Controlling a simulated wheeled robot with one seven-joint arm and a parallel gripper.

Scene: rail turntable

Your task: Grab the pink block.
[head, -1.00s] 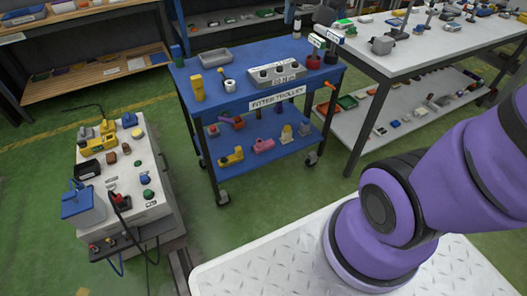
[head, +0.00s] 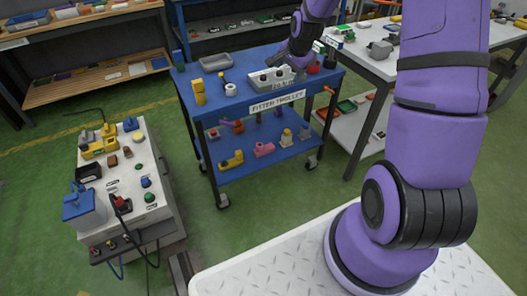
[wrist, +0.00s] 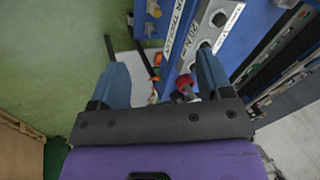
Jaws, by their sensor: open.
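The pink block (head: 263,149) lies on the lower shelf of the blue fitter trolley (head: 262,173), in the middle of the head view. It sits between a yellow piece (head: 231,159) on its left and a cream-and-yellow piece (head: 286,138) on its right. I cannot make out the pink block in the wrist view. My gripper (wrist: 163,78) is open, with its two blue fingers apart and nothing seen held between them. In the head view my arm's end is over the trolley's top, above and apart from the pink block.
The trolley's upper deck overhangs the lower shelf and carries a grey block with holes (head: 270,79), a grey tray (head: 216,61) and a yellow piece (head: 198,91). A white bench (head: 375,68) stands close on the right.

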